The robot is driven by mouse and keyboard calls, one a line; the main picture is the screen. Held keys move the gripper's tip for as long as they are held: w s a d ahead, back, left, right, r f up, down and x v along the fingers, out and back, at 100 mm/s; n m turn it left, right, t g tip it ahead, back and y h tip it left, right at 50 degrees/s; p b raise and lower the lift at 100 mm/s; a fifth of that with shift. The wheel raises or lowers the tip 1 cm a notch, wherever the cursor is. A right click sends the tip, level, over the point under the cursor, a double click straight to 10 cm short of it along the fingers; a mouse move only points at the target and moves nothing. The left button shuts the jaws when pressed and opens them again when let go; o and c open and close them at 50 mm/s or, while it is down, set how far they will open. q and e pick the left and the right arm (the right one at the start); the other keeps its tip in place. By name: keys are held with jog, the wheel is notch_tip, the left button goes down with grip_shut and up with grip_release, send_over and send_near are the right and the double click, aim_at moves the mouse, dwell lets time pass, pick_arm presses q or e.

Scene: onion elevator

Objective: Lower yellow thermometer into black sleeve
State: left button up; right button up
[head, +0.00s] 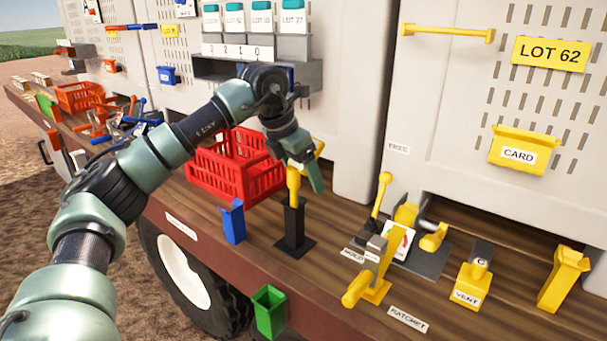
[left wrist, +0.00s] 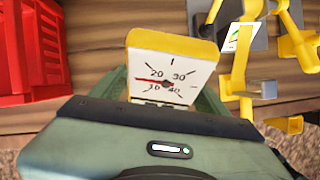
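The yellow thermometer (head: 294,186) is upright in my left gripper (head: 306,172), which appears shut on its head. Its stem hangs directly over the black sleeve (head: 294,228), and its lower end meets the sleeve's top; I cannot tell how far inside it is. In the left wrist view the thermometer's white dial (left wrist: 162,78) faces the camera, its needle pointing left, between the green fingers. The black sleeve stands on a black base plate on the wooden deck and is hidden in the left wrist view. My right gripper is not in view.
A blue sleeve (head: 232,222) stands left of the black one, and a green sleeve (head: 269,312) hangs at the deck's front edge. A red crate (head: 222,178) is behind. Yellow levers (head: 372,272) and a yellow sleeve (head: 562,280) stand to the right.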

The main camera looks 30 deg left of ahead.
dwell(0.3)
pick_arm(q)
jog(key=b+v, duration=0.1)
jog(key=v, duration=0.6)
jog(key=shift+s+a+r, duration=0.1)
jog(key=shift+s+r, duration=0.05)
jog(key=shift+r, duration=0.25)
jog(key=shift+s+f, duration=0.1)
